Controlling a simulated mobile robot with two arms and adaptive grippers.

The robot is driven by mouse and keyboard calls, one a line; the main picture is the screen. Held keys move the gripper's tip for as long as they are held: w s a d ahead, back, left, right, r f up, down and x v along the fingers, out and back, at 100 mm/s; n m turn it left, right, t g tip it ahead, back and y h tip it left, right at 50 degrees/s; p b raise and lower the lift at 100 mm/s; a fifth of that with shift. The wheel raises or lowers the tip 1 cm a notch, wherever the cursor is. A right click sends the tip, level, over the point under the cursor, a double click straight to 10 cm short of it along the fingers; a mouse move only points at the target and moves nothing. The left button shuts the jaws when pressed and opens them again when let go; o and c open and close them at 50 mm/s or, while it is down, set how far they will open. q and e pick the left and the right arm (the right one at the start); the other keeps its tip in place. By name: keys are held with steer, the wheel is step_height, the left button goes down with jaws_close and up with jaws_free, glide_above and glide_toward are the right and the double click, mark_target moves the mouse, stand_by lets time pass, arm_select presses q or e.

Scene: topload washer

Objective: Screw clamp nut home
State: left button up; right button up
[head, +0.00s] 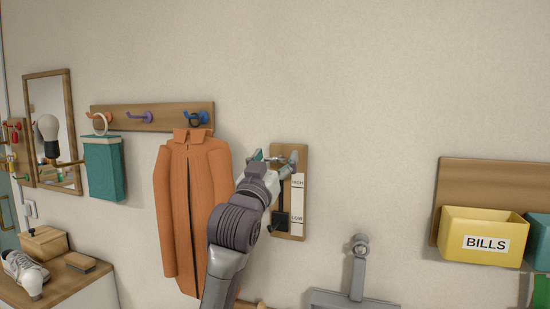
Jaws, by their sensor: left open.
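A wooden board (293,233) with a white scale marked HIGH and LOW (298,207) is fixed to the wall. A dark block (281,220) sits low on the board, beside LOW, with a thin dark rod above it. My left gripper (275,158) is open in front of the board's top, near HIGH, with its fingers spread. The gripper and wrist cover the upper left of the board. I cannot make out a clamp nut; it may be hidden behind the fingers or too small to tell. My right gripper is not in view.
An orange garment (190,190) hangs left of the board, close to my left arm. A grey bracket-like object (357,275) is at the lower right. A yellow BILLS bin (484,237) is on the right. The wall above the board is clear.

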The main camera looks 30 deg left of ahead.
arm_select(q)
steer(key=c, duration=1.2)
steer(key=shift+m, duration=0.4)
steer(key=m+h+p, duration=0.2)
steer(key=m+h, duration=0.1)
steer(key=m, duration=0.1)
steer(key=shift+r+m, duration=0.15)
steer(key=shift+m, duration=0.25)
steer(key=m+h+p, duration=0.2)
steer(key=m, duration=0.1)
steer(key=shift+m+p, duration=0.3)
steer(key=shift+m, duration=0.1)
steer(key=m+g+h+p, duration=0.1)
steer(key=m+p, duration=0.3)
steer(key=m+g+h+p, duration=0.1)
steer(key=m+p, duration=0.3)
steer(key=p, duration=0.1)
steer(key=m+g+h+p, duration=0.1)
steer(key=m+g+p, duration=0.1)
steer(key=m+p, duration=0.3)
steer(key=shift+d, duration=0.15)
steer(key=shift+f+m+g+p, duration=0.45)
steer(key=shift+m+p, duration=0.45)
steer(key=shift+p, duration=0.6)
